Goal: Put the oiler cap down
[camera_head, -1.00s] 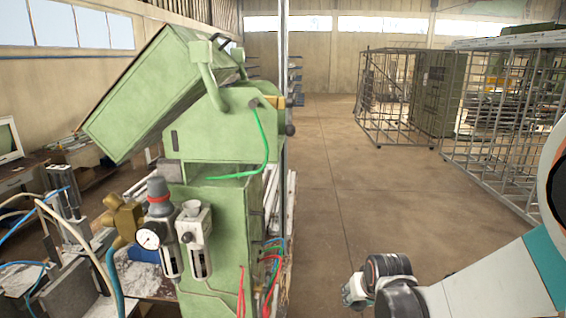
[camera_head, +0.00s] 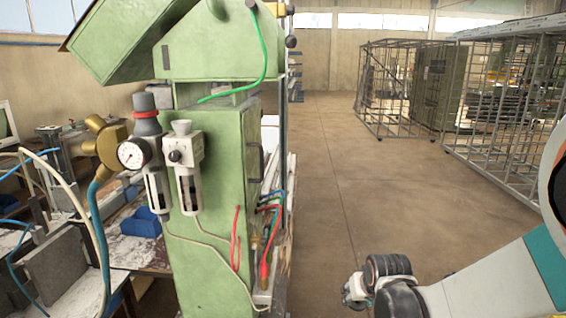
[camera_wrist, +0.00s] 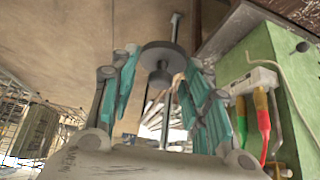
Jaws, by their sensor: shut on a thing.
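The oiler cap (camera_wrist: 165,53) shows in the wrist view as a dark grey disc with a smaller knob below it. It is between the teal fingers of my gripper (camera_wrist: 160,70), which is shut on it. The cap is up in the air, apart from the bench and the machine. In the head view the oiler (camera_head: 184,160) hangs on the front of the green cabinet, with a pale cup-shaped top. Beside it is a regulator with a gauge (camera_head: 134,153).
The green machine cabinet (camera_head: 222,215) fills the middle left. Red and blue hoses (camera_head: 268,235) hang at its right side. A cluttered bench with a blue bin (camera_head: 143,222) lies at the left. Open concrete floor (camera_head: 350,190) is on the right, with wire cages (camera_head: 400,90) behind.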

